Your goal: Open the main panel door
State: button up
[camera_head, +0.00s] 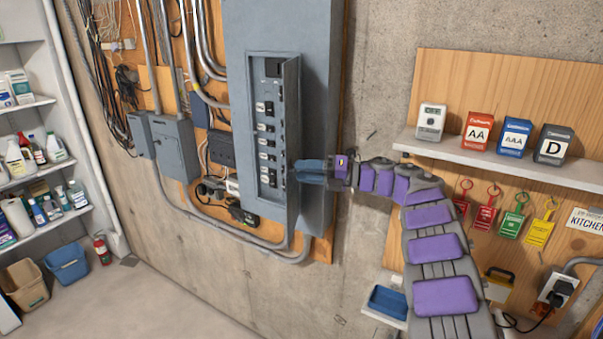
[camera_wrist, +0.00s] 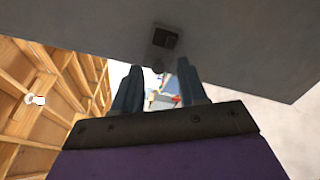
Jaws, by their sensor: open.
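The grey main panel (camera_head: 285,40) is on the wall in the head view. Its door (camera_head: 293,150) stands swung out on the right side of the opening, showing the black breakers (camera_head: 266,140) inside. My gripper (camera_head: 305,171) is at the right of the door, with its blue fingers close to the door's face; I cannot tell whether they touch it. In the wrist view my gripper (camera_wrist: 160,85) has its two fingers apart with nothing held between them. A grey flat surface, likely the door (camera_wrist: 230,40), with a dark latch (camera_wrist: 165,39) spans the top there.
A shelf (camera_head: 480,157) with battery boxes and hanging tags is on the right. Smaller grey boxes (camera_head: 175,148), conduits and cables lie left of the panel. Shelves of bottles (camera_head: 40,150) and two bins (camera_head: 66,263) are at far left. The floor (camera_head: 150,300) below is clear.

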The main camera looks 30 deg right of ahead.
jog(key=b+v, duration=0.1)
jog(key=v, duration=1.5)
jog(key=shift+w+b, duration=0.15)
jog(key=shift+b, duration=0.2)
jog(key=shift+d+f, duration=0.1)
jog(key=shift+d, duration=0.05)
